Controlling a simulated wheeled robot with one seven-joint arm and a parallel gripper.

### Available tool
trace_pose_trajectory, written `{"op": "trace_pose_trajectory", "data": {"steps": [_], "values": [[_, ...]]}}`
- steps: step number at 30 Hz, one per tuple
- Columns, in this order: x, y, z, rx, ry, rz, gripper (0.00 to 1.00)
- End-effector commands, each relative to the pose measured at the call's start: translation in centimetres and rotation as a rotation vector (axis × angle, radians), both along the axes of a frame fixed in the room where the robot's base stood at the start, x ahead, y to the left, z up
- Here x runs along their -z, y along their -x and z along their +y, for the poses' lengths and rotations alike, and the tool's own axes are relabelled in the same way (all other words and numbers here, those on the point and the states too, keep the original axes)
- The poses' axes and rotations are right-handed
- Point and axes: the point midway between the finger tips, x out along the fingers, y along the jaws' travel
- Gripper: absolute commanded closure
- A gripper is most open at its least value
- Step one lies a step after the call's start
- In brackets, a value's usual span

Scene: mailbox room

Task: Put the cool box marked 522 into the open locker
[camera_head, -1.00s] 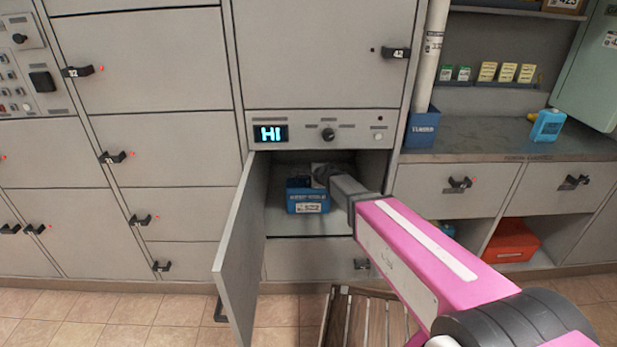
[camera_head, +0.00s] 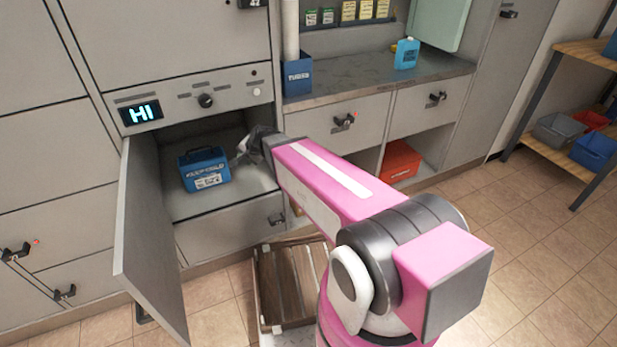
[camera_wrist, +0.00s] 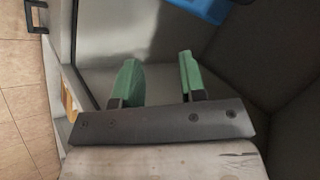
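The blue cool box (camera_head: 206,169) sits upright on the floor of the open locker (camera_head: 240,185), with a white label on its front whose number is too small to read. Part of it shows at the top of the wrist view (camera_wrist: 205,8). My gripper (camera_wrist: 160,75) has its two green fingers apart with nothing between them. In the head view my gripper (camera_head: 246,150) is at the locker's right side, to the right of the box and apart from it. The locker door (camera_head: 150,235) stands swung open to the left.
A wooden slatted crate (camera_head: 290,285) stands on the floor below. An orange box (camera_head: 400,160) is in a cubby at right. A shelf with bins (camera_head: 560,130) stands far right, with clear floor before it.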

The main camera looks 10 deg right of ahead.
Motion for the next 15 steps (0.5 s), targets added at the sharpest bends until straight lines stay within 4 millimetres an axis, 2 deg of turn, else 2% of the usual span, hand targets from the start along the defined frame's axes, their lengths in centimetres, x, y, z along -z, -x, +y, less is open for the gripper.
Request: {"op": "trace_pose_trajectory", "data": {"steps": [1,3,9,12,15], "values": [[0.7,1.6,-3.3,-0.061,0.091,0.025,0.62],[1.6,3.4,-7.0,-0.161,0.212,0.066,0.62],[3.2,9.2,-16.7,-0.425,0.473,0.222,0.62],[3.4,11.5,-19.9,-0.524,0.546,0.293,0.62],[3.4,12.9,-21.8,-0.586,0.584,0.341,0.62]]}}
